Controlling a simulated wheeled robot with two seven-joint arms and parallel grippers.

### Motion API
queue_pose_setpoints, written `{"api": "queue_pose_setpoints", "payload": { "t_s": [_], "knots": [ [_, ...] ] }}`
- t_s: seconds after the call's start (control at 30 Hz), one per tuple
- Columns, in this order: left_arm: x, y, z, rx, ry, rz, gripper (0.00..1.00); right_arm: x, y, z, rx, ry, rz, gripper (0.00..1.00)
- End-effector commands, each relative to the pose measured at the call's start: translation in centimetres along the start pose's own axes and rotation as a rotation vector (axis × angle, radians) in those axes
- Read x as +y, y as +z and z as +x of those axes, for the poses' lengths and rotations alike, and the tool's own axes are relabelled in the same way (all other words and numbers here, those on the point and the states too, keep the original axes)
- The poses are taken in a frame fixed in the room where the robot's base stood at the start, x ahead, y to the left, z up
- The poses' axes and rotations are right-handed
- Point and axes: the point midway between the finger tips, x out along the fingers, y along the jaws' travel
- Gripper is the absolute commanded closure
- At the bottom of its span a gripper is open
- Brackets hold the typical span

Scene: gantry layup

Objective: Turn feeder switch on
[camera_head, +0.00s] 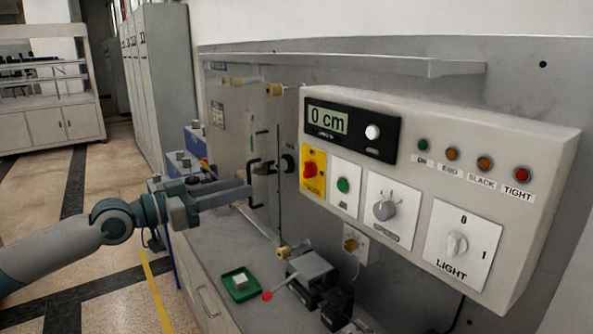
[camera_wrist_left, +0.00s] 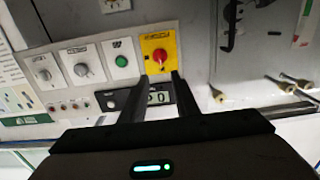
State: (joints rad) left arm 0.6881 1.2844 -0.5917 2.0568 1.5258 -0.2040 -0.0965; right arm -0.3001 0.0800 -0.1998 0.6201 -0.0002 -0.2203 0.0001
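A red rotary switch (camera_head: 310,169) on a yellow plate sits at the left end of the control box front. It also shows in the left wrist view (camera_wrist_left: 159,55), near the top middle. I cannot read its label. My left gripper (camera_head: 256,180) is to the left of this switch in the head view. In the left wrist view its two fingers (camera_wrist_left: 160,82) are apart with nothing between them, pointing toward the red switch. The fingertips appear just short of the knob; I cannot tell the exact gap. My right gripper is not in view.
The control box also carries a display (camera_head: 328,121) reading 0 cm, a green button (camera_head: 343,185), a grey speed knob (camera_head: 384,209), a LIGHT knob (camera_head: 456,244) and several indicator lamps. Below are a green tray (camera_head: 240,296) and a grey block (camera_head: 310,265) on the bench.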

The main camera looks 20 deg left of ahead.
Motion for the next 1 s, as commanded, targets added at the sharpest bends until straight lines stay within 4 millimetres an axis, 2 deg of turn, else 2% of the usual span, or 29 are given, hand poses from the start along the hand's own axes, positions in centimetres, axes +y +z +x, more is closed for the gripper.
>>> {"api": "queue_pose_setpoints", "payload": {
  "t_s": [0.1,0.47,1.0],
  "knots": [
    [0.1,-0.5,1.2,0.002,0.001,-0.001,0.72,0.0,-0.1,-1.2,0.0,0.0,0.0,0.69],
    [0.1,-0.5,5.9,0.002,0.0,-0.002,0.72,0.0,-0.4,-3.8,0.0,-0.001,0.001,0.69],
    [0.0,-0.4,14.0,0.0,0.0,-0.001,0.72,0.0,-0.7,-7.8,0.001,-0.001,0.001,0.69]
  ]
}}
